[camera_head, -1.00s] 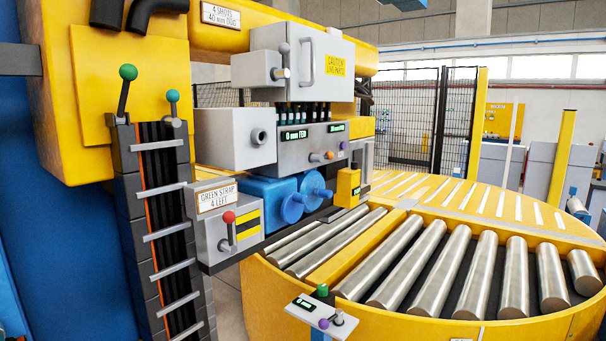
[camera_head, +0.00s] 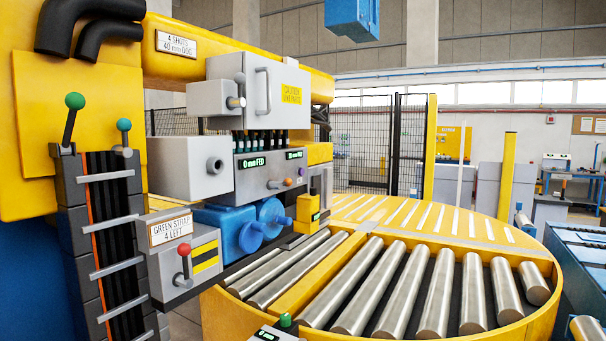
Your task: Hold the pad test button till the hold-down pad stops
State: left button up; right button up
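No button in view is labelled as the pad test. A grey control panel (camera_head: 262,178) on the strapping head carries a display reading "0 mm FED", a second small display, an orange knob (camera_head: 287,182) and a small purple button (camera_head: 301,171). A small panel (camera_head: 272,334) at the bottom edge has a green display and a green cap (camera_head: 285,320); its lower part is cut off. A blue block (camera_head: 352,16) hangs at the top, cut off by the edge; I cannot tell whether it is the hold-down pad. Neither gripper is in view.
A round yellow roller table (camera_head: 250,325) fills the lower middle and right. Levers with red (camera_head: 184,249), green (camera_head: 75,101) and teal knobs stand at left. A black mesh fence (camera_head: 365,145) is behind. Blue equipment (camera_head: 585,260) stands at the right edge.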

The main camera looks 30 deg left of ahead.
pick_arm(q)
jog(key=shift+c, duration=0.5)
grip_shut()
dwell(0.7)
